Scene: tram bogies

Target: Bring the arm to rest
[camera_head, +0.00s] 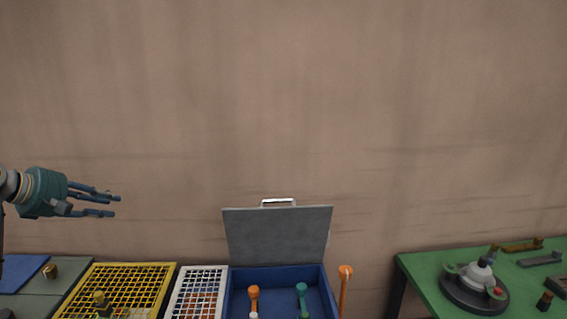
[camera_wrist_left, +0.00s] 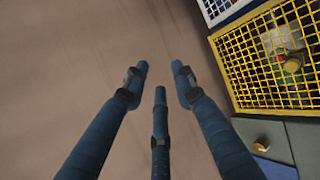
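My left gripper (camera_head: 116,206) reaches in from the left in the head view, raised above the work surface in front of the brown wall. Its three blue fingers point right and are spread apart with nothing between them. In the left wrist view the same gripper (camera_wrist_left: 160,76) shows its fingers apart and empty against the wall. Nothing touches the fingers. My right gripper is in neither view.
Below stand a yellow mesh tray (camera_head: 172,272), a white mesh tray (camera_head: 225,270) and a blue box (camera_head: 277,277) with its grey lid (camera_head: 278,235) raised. An orange-topped rod (camera_head: 344,290) stands beside it. A green table (camera_head: 420,265) is at right. The space around the gripper is clear.

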